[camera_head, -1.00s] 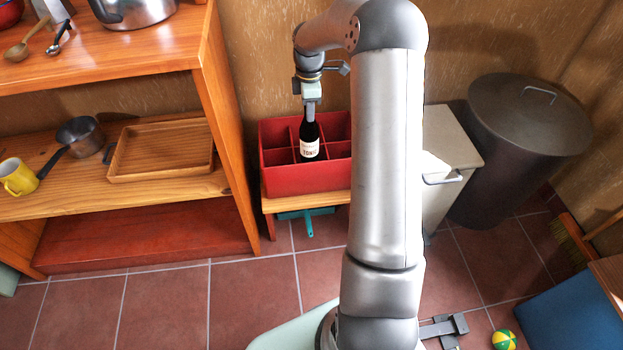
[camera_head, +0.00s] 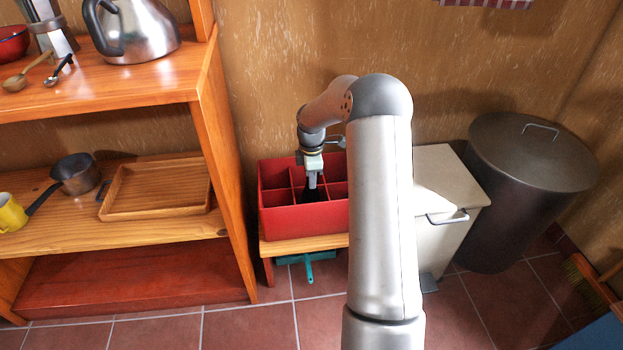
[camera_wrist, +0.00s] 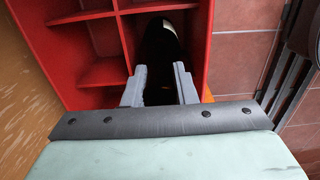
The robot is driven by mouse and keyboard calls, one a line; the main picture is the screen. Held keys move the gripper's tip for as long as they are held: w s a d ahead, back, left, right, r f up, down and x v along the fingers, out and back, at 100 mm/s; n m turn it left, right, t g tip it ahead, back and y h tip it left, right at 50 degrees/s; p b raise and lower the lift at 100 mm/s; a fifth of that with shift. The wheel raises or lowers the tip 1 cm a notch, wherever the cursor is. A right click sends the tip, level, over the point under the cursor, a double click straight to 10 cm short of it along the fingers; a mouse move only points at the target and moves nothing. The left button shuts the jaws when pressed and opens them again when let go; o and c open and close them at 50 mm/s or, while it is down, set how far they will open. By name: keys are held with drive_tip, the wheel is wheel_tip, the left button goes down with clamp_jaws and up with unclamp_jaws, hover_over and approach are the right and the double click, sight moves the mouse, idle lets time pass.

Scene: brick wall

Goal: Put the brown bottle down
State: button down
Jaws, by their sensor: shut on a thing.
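The dark brown bottle (camera_head: 309,195) is down inside a compartment of the red divided crate (camera_head: 298,222), in the front row. Only its dark upper part shows in the head view; the crate's front wall hides the label and base. In the wrist view the bottle (camera_wrist: 160,45) is a dark shape between red dividers, with a bit of pale label. My gripper (camera_head: 313,183) is above that compartment, shut on the bottle's neck. Its two grey fingers (camera_wrist: 160,88) show on either side of the neck in the wrist view. Whether the bottle touches the crate floor is hidden.
The crate stands on a low wooden bench (camera_head: 320,243). A wooden shelf unit (camera_head: 222,150) is close on the left. A beige pedal bin (camera_head: 445,190) and a dark lidded bin (camera_head: 520,200) stand right. Other visible crate compartments look empty.

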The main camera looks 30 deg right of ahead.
drive_tip(key=shift+f, duration=0.15)
drive_tip(key=c, duration=1.2)
unclamp_jaws()
drive_tip(key=shift+o, duration=0.2)
wheel_tip(320, 180, up, 12)
drive_tip(key=p, duration=0.4)
drive_tip(key=shift+a+r, duration=0.1)
drive_tip(key=shift+r, duration=0.1)
drive_tip(key=s+a+r+m, duration=0.3)
drive_tip(key=s+a+m, duration=0.3)
drive_tip(key=s, duration=0.5)
drive_tip(key=s+a+r+m, duration=0.4)
drive_tip(key=s+a, duration=0.4)
drive_tip(key=s, duration=0.4)
drive_tip(key=s+a+f+m, duration=0.2)
drive_tip(key=s+m, duration=0.2)
drive_tip(key=s, duration=0.7)
drive_tip(key=shift+s+a+m+g, duration=0.25)
drive_tip(key=shift+a+m+g, duration=0.05)
drive_tip(key=shift+a+m, duration=0.1)
